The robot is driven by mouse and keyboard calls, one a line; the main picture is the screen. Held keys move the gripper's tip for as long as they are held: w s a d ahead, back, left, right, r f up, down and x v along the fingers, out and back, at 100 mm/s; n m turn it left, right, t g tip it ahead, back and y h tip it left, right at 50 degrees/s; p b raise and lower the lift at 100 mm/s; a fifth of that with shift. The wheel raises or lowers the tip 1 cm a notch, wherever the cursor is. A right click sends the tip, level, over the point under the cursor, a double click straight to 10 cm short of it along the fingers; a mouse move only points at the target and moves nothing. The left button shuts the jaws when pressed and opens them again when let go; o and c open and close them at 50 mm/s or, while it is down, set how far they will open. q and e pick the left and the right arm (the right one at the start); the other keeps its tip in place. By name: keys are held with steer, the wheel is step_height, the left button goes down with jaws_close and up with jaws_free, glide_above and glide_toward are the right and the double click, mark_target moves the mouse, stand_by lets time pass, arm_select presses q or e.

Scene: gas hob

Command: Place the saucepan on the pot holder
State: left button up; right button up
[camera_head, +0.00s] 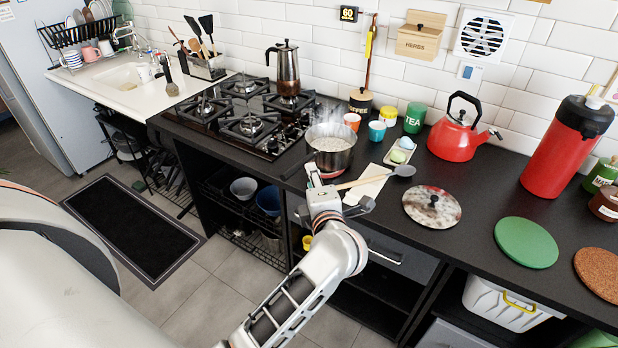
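Two flat round discs lie on the counter at right, a green one (526,242) and a brown cork-like one (600,273); I cannot tell which is the pot holder. My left gripper (339,189) is at the counter's front edge, just in front of the saucepan, with its fingers spread and nothing between them visible. My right gripper is not in view.
A spoon (375,180) lies over a white cloth beside the saucepan. A round lid-like disc (432,207), red kettle (456,136) and red flask (562,150) stand to the right. A moka pot (287,70) is on a back burner. Counter between lid and green disc is clear.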

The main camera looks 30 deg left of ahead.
arm_select(q)
steer(key=s+r+m+t, duration=0.4)
steer(key=m+t, duration=0.2)
steer(key=s+d+f+m+t+h, duration=0.2)
steer(key=s+d+f+m+h, duration=0.2)
steer(key=d+f+m+h, duration=0.55)
steer(key=s+f+m+g+h, duration=0.1)
steer(key=s+f+m+g, duration=0.3)
steer(key=s+f+m, duration=0.3)
steer(key=s+a+f+m+g+h, duration=0.1)
steer(key=s+f+m+g, duration=0.4)
steer(key=f, duration=1)
steer(key=s+m, duration=0.3)
steer(key=shift+s+a+g+h, duration=0.25)
steer(key=shift+s+g+h, duration=0.05)
steer(key=shift+h, duration=0.05)
